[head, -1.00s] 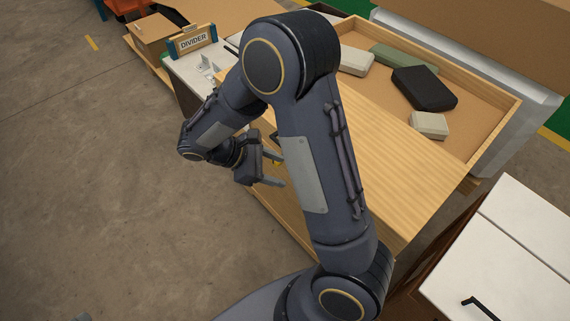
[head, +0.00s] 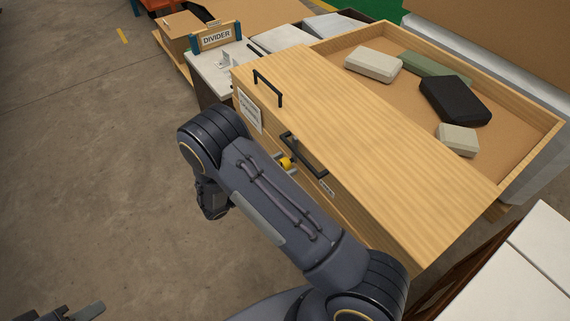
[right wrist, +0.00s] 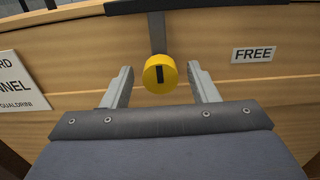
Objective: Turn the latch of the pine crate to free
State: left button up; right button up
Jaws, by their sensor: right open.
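The pine crate (head: 350,125) has its front side facing my right arm. Its latch is a round yellow knob with a dark upright slot (right wrist: 160,74), below a grey metal strip; the knob also shows in the head view (head: 286,162), just above my forearm. A FREE label (right wrist: 254,54) is right of the knob. My right gripper (right wrist: 160,67) is open, with one finger on each side of the knob in the right wrist view; I see no contact. My arm hides its fingers in the head view. Part of my left gripper (head: 80,312) shows at the bottom left.
Dark bar handles (head: 303,156) stick out from the crate near the latch. A tray section behind holds a black block (head: 455,99) and several paler blocks. A DIVIDER sign (head: 216,38) stands at the back left. A white cabinet (head: 520,265) is at right. The left floor is clear.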

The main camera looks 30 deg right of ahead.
jog(key=shift+d, duration=0.7)
grip_shut()
